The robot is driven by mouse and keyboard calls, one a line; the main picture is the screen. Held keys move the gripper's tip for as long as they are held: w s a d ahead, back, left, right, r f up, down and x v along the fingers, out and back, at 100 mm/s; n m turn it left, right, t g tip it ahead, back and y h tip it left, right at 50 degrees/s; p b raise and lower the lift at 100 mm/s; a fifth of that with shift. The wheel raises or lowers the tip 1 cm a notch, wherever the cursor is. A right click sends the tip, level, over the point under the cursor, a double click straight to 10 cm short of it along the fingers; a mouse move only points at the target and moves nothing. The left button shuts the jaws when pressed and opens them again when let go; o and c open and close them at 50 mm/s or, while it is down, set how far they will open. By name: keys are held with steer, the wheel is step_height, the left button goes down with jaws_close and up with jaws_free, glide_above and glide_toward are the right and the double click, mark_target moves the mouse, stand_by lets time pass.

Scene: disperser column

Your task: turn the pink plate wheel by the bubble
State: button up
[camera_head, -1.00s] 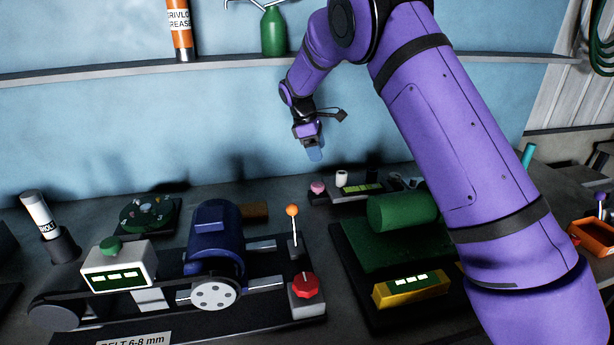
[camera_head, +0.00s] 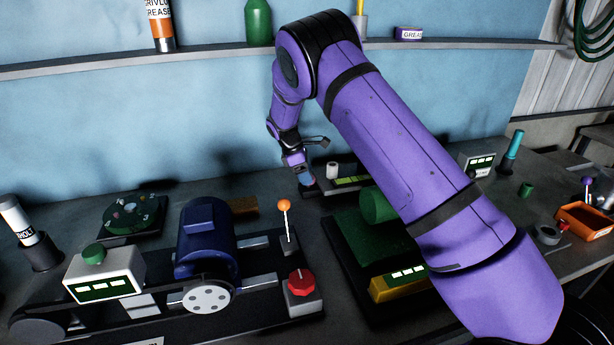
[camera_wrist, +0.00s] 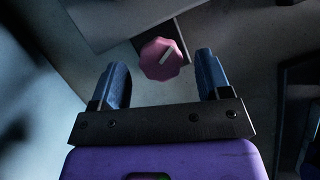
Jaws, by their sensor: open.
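The pink plate wheel (camera_wrist: 160,59) is a small scalloped knob with a pale bar across its face. It shows in the wrist view, between and just beyond my fingertips. My gripper (camera_wrist: 162,78) is open and empty, with one blue finger on each side of the wheel's line; I cannot tell whether either touches it. In the head view my gripper (camera_head: 307,182) is low over the back of the bench and hides the wheel. A green strip (camera_head: 351,181), perhaps the bubble, lies just right of it on a small plate.
A white cylinder (camera_head: 332,170) stands close to the right of my gripper. The orange-tipped lever (camera_head: 285,206) rises in front of it. A blue motor (camera_head: 206,240) and red knob (camera_head: 301,282) are at front left. A green roller (camera_head: 378,205) is at front right.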

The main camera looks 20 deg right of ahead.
steer(key=shift+s+d+f, duration=0.1)
steer(key=shift+d+f, duration=0.15)
steer(key=shift+f, duration=0.4)
steer(key=c, duration=0.9)
steer(key=shift+c, duration=0.2)
steer(key=shift+n, duration=0.3)
